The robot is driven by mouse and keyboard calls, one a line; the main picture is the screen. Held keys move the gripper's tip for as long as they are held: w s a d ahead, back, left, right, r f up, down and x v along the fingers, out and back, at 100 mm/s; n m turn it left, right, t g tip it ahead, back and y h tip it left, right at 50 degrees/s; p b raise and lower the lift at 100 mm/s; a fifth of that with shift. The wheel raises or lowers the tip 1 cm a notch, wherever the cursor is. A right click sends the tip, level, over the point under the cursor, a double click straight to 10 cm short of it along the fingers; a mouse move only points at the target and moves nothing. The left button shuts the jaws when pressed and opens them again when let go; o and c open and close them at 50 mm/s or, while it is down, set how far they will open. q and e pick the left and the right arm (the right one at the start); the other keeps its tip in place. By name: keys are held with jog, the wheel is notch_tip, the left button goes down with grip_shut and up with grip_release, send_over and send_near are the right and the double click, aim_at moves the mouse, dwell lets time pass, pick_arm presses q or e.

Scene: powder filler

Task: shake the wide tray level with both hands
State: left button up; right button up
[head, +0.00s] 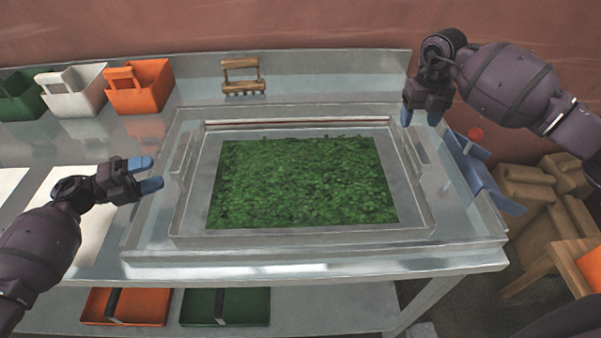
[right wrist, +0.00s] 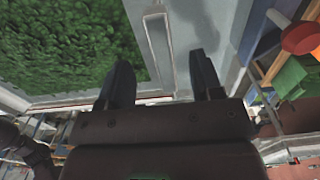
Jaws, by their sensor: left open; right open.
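The wide tray (head: 300,232) is a grey metal tray holding a flat bed of green leafy material (head: 300,185). It sits on the metal table inside a shallow raised frame, with a handle slot on each side. My left gripper (head: 153,176) is open and empty, just left of the tray's left handle (head: 181,160). My right gripper (head: 421,116) is open and empty, above and behind the tray's right handle (head: 419,150). In the right wrist view the open fingers (right wrist: 160,82) show beside the tray's edge and the green bed (right wrist: 65,45).
Green, white (head: 72,92) and orange (head: 140,87) bins stand at the back left. A small wooden rack (head: 243,78) stands behind the tray. A blue holder (head: 484,177) with a red ball (head: 475,134) is at the right edge.

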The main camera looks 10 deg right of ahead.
aim_at(180, 160)
pick_arm(q)
jog(key=x, duration=0.7)
jog(key=shift+d, duration=0.25)
pick_arm(e)
notch_tip(180, 160, down, 8)
jog(key=shift+r, duration=0.25)
pick_arm(q)
grip_shut()
pick_arm(e)
grip_shut()
jog(key=shift+r, duration=0.1)
pick_arm(q)
jog(key=shift+w+r, duration=0.15)
jog(key=shift+r, duration=0.05)
pick_arm(e)
jog(key=shift+w+d+r, duration=0.1)
jog(key=shift+w+r, duration=0.05)
